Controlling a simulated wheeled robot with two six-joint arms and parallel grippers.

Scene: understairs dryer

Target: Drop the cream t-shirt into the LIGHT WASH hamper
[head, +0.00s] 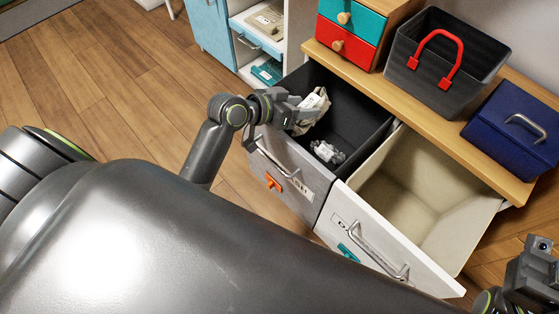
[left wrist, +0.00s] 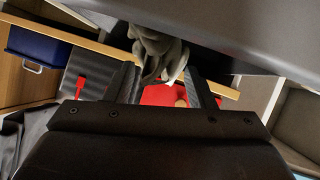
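A crumpled cream t-shirt (head: 312,108) hangs from my left gripper (head: 298,112), over the front left part of the dark-lined hamper drawer (head: 352,100). To the right is the open cream-lined hamper drawer (head: 415,215), which looks empty. Both drawer fronts carry small labels too small to read. My right gripper (head: 540,268) is at the lower right edge, partly cut off; its fingers are unclear.
A crumpled grey-white item (head: 328,152) lies in the dark-lined drawer. On the wooden shelf behind stand a teal-and-red drawer box (head: 350,30), a dark basket with a red handle (head: 440,75) and a blue box (head: 512,128). Open floor lies to the left.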

